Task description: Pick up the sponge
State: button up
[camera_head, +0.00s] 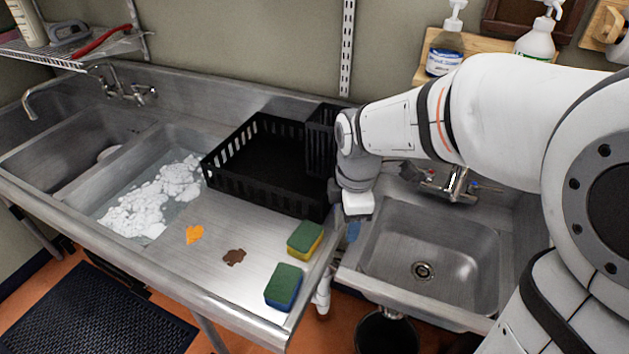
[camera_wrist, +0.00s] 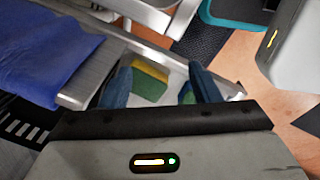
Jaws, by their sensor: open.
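A sponge with a green top and yellow side (camera_head: 305,239) lies on the steel drainboard near its right edge. A second sponge with a green top and blue side (camera_head: 283,287) lies closer to the front edge. My gripper (camera_head: 353,232) is to the right of both sponges, above the gap beside the small sink, and touches neither. In the wrist view my gripper (camera_wrist: 160,72) has its two blue fingers spread apart and empty. The green-and-yellow sponge (camera_wrist: 150,80) shows beyond them. Another green piece (camera_wrist: 187,96) is partly hidden by the right finger.
A black slatted basket (camera_head: 230,185) stands behind the sponges. Orange (camera_head: 195,234) and brown (camera_head: 234,257) spots mark the drainboard. A foamy sink (camera_head: 160,195) is left, a small empty sink (camera_head: 465,250) right. A blue cloth-like thing (camera_wrist: 45,50) fills the wrist view's upper left.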

aim_at(304, 237)
jog(key=w+a+f+n, duration=0.1)
jog(key=a+n, duration=0.2)
jog(key=w+a+f+n, duration=0.1)
jog(key=a+n, duration=0.2)
jog(key=n, duration=0.1)
jog(key=a+f+n+g+p, duration=0.1)
jog(key=a+n, duration=0.2)
jog(key=shift+w+f+n, duration=0.2)
jog(key=shift+w+n, duration=0.1)
jog(key=shift+w, duration=0.1)
jog(key=shift+a+f, duration=0.15)
jog(key=shift+f, duration=0.2)
notch_tip(304, 237, down, 7)
jog(key=shift+s+a+f+p, duration=0.1)
jog(key=shift+f+p, duration=0.05)
jog(key=shift+p, duration=0.55)
jog(key=shift+c, duration=0.6)
jog(key=c, duration=0.5)
